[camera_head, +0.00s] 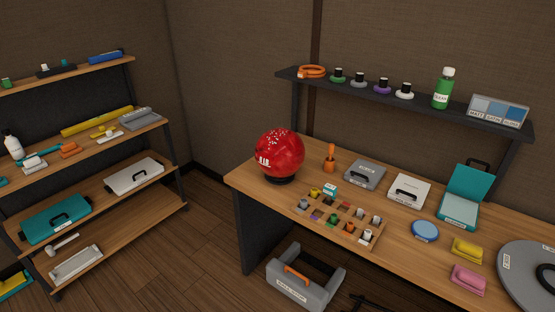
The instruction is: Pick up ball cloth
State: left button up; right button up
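No gripper of mine shows clearly in the head view. Two folded, cloth-like pieces lie near the right front of the wooden workbench (405,235): a yellow one (467,250) and a pink one (468,279) in front of it. Each bears a small label too small to read, so I cannot tell which is the ball cloth. A glossy red ball (279,152) sits on a black stand at the bench's left end. Nothing touches either cloth.
A sectioned wooden tray (337,219) of small parts, a blue round tin (425,231), an open teal case (459,208) and a large grey disc (535,275) crowd the bench. A grey tote (298,289) stands on the floor. A raised black shelf (420,104) runs behind.

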aim_at(467, 279)
jog(key=z, duration=1.55)
jog(key=i+j+z, duration=0.2)
jog(key=z, duration=0.2)
jog(key=j, duration=0.1)
